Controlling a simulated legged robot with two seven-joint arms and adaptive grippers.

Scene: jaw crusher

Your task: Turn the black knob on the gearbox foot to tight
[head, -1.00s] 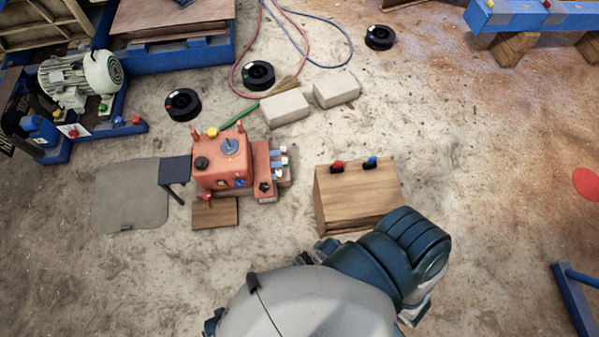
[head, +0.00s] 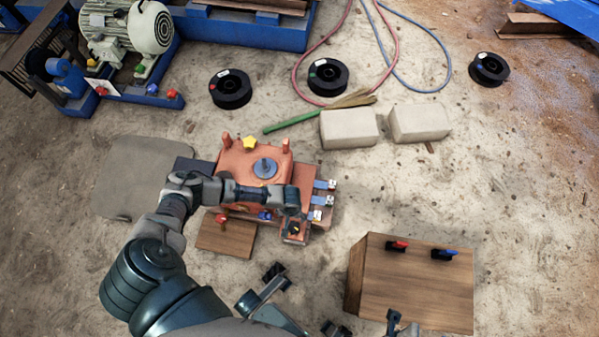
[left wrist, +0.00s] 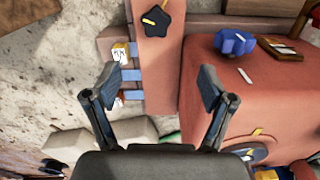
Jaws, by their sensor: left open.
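The black star knob (left wrist: 155,22) has a yellow mark and sits on the orange-red gearbox foot (left wrist: 156,75). In the head view the knob (head: 294,230) shows at the near right corner of the red gearbox (head: 240,162), just below my left wrist. My left gripper (left wrist: 160,88) is open and empty; its two fingers are apart over the foot, and the knob lies ahead of the fingertips, not between them. In the head view my left arm covers part of the gearbox top. Dark parts at the bottom middle may be my right gripper (head: 268,290); its jaws are unclear.
A blue knob (left wrist: 235,42) is on the gearbox beside the foot. Blue tabs with white labels (head: 322,200) stick out at the foot's right. A wooden box (head: 415,285) with red and blue knobs stands at the right. Pale blocks (head: 350,130) lie behind.

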